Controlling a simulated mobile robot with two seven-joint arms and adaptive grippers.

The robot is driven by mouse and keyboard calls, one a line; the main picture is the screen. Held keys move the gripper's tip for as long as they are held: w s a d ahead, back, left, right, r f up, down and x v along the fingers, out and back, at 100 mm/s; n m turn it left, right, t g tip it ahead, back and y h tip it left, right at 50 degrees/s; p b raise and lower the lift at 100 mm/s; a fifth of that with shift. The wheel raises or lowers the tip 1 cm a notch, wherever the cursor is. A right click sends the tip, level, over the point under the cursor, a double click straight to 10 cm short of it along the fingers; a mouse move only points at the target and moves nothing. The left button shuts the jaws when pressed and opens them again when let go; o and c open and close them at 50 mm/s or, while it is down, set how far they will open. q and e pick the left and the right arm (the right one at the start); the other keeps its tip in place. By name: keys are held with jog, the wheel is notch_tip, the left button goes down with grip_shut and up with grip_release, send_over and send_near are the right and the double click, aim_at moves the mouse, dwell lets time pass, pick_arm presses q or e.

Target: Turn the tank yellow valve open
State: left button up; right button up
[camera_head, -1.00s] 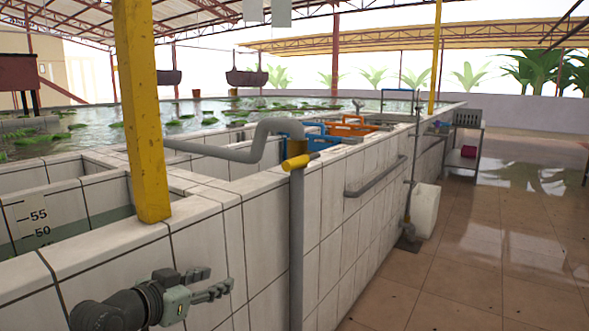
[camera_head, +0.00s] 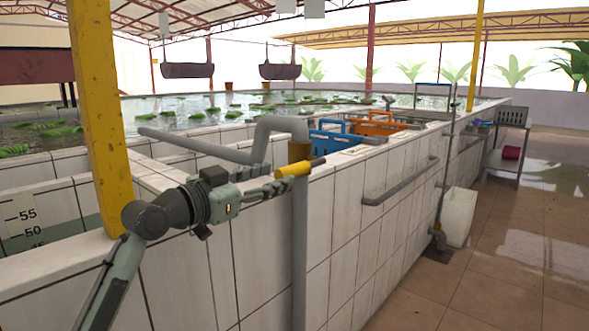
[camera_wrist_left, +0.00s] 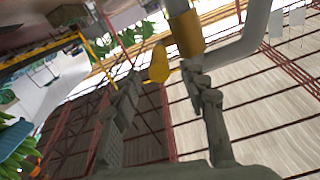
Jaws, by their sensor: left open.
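The yellow valve (camera_head: 297,168) sits on a grey vertical pipe (camera_head: 300,235) at the tank's near wall, with a dark stub at its right end. It also shows in the left wrist view (camera_wrist_left: 159,66), below a yellow collar on the pipe. My left gripper (camera_head: 276,179) is open, its fingers pointing right at the valve's left end. In the left wrist view the open fingers (camera_wrist_left: 163,80) lie on either side of the valve's near end. I cannot tell whether they touch it. My right gripper is not in view.
The white-tiled tank (camera_head: 190,265) runs along the left. A yellow post (camera_head: 100,120) stands on its rim, near my left arm. A bent grey pipe (camera_head: 205,147) lies above the rim. Blue and orange frames (camera_head: 375,130) stand behind the valve.

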aim_at(290, 172)
pick_arm(q)
jog(key=x, duration=0.4)
jog(key=shift+w, duration=0.1)
jog(key=shift+w+d+p, duration=0.3)
jog(key=shift+w+d, duration=0.15)
jog(key=shift+w, duration=0.15)
jog(key=c, duration=0.9)
grip_shut()
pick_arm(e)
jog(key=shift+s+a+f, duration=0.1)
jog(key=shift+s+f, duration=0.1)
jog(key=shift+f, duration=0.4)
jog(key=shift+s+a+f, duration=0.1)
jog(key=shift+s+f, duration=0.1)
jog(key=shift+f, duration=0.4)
